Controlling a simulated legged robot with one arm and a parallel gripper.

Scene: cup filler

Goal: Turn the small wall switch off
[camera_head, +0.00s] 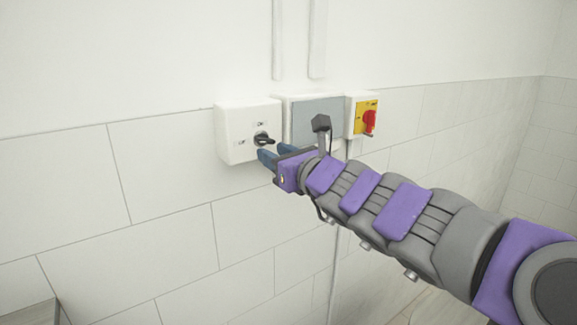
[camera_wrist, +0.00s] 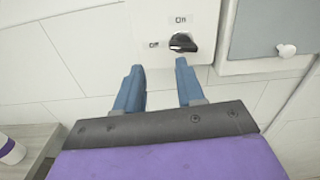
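The small wall switch is a white box (camera_head: 240,140) with a black rotary knob (camera_head: 263,139) and ON and OFF labels. In the wrist view the knob (camera_wrist: 182,42) sits below the ON label and right of the OFF label. Its handle looks roughly sideways, but I cannot tell which end is the pointer. My gripper (camera_head: 274,152) has blue fingers and is open and empty, just below the knob. In the wrist view the right fingertip of my gripper (camera_wrist: 159,66) is close under the knob, and the left one is off to its left. I cannot tell whether the right fingertip touches it.
A box with a grey front (camera_head: 317,118) is mounted right beside the switch. Further right is a yellow plate (camera_head: 360,108) with a red rotary switch (camera_head: 370,121). Vertical conduits (camera_head: 317,40) run up the wall. The tiled wall to the left is clear.

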